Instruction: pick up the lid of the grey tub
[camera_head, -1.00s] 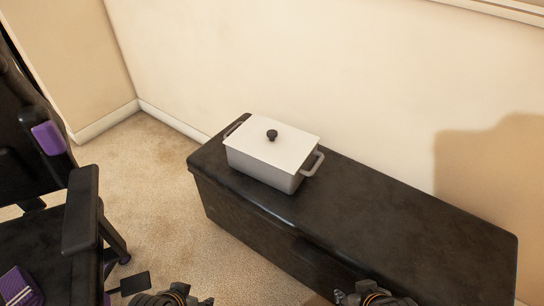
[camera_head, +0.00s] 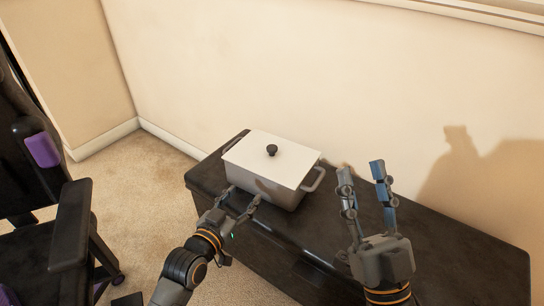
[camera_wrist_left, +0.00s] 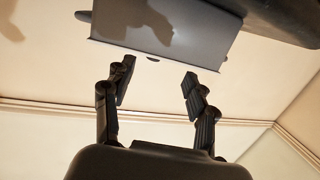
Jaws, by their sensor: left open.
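The grey tub (camera_head: 282,196) sits on a black chest, with its flat white lid (camera_head: 290,157) on top. The lid has a round black knob (camera_head: 272,150) at its middle. My left gripper (camera_head: 240,198) is open and empty, just in front of the tub's near side and below the lid's level in the picture. In the left wrist view the tub (camera_wrist_left: 185,20) appears upside down beyond the spread fingers (camera_wrist_left: 157,85), with the knob (camera_wrist_left: 153,59) just showing past the lid's edge. My right gripper (camera_head: 362,170) is raised right of the tub, its fingers apart and empty.
The black chest (camera_head: 450,245) extends right of the tub with a clear top. A cream wall (camera_head: 330,80) stands close behind it. A black and purple chair (camera_head: 70,225) is at the left, with bare carpet (camera_head: 150,190) between it and the chest.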

